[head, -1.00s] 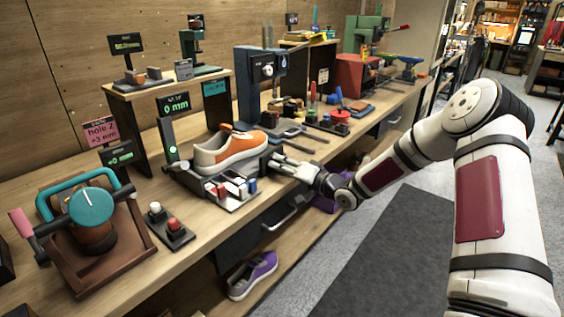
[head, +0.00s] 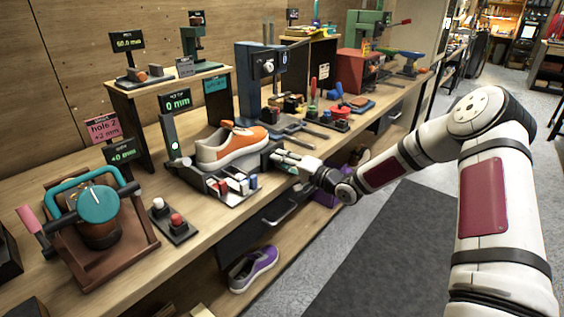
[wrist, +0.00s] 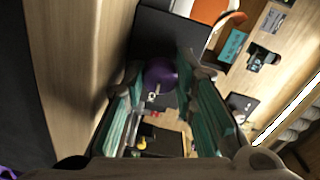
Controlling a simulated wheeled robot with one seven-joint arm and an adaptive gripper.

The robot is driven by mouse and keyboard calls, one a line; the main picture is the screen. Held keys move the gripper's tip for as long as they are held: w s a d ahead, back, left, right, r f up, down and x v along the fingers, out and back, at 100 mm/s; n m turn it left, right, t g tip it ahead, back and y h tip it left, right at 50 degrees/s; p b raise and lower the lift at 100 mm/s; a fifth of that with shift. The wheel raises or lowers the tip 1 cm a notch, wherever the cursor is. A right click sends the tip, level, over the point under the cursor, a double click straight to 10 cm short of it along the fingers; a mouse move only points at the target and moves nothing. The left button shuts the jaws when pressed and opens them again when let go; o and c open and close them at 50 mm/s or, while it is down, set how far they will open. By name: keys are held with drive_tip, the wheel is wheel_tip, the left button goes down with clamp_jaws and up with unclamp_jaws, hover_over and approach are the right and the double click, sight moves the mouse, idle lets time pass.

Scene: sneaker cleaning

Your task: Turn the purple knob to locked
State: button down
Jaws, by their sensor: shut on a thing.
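The purple knob (wrist: 160,75) shows in the wrist view, between the teal-padded fingers of my gripper (wrist: 163,88). My gripper is shut on it, and the fingers cover part of its sides. In the head view my gripper (head: 278,158) is at the right end of the sneaker fixture, near the bench's front edge. The knob is hidden there. I cannot read a lock mark or the knob's angle. An orange and white sneaker (head: 232,147) lies on the fixture, just left of my gripper.
Small red, white and blue blocks (head: 235,185) sit in front of the sneaker. A display reading 0 mm (head: 175,103) stands behind it. A teal-dial device (head: 98,204) is at the left. A blue-grey press (head: 262,85) stands behind. The floor mat (head: 375,255) is clear.

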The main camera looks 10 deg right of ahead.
drive_tip(key=c, duration=1.3)
unclamp_jaws()
drive_tip(key=shift+f, duration=0.1)
drive_tip(key=shift+s+f, duration=0.1)
